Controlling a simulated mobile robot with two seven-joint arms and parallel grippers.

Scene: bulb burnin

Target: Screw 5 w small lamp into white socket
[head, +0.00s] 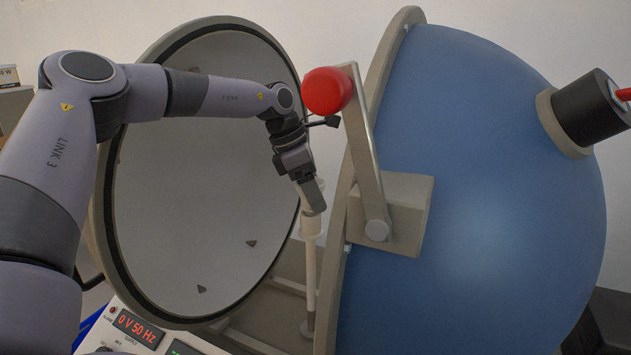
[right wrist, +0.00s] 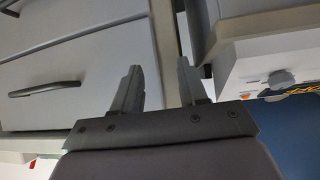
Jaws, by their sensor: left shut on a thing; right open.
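My left gripper (head: 314,198) points down inside the open sphere, at the top of a white post. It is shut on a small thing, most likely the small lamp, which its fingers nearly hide. The white socket (head: 311,224) tops the slim upright post (head: 311,265), directly below the fingertips. I cannot tell whether the lamp is seated in the socket or just above it. My right gripper (right wrist: 160,82) shows in the right wrist view, open and empty, away from the post.
The sphere's pale left half (head: 190,180) and blue right half (head: 480,190) stand either side of the post. A lever with a red knob (head: 328,91) is close to my left wrist. A supply panel (head: 138,327) reads 0 V 50 Hz. Drawers (right wrist: 75,75) show in the right wrist view.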

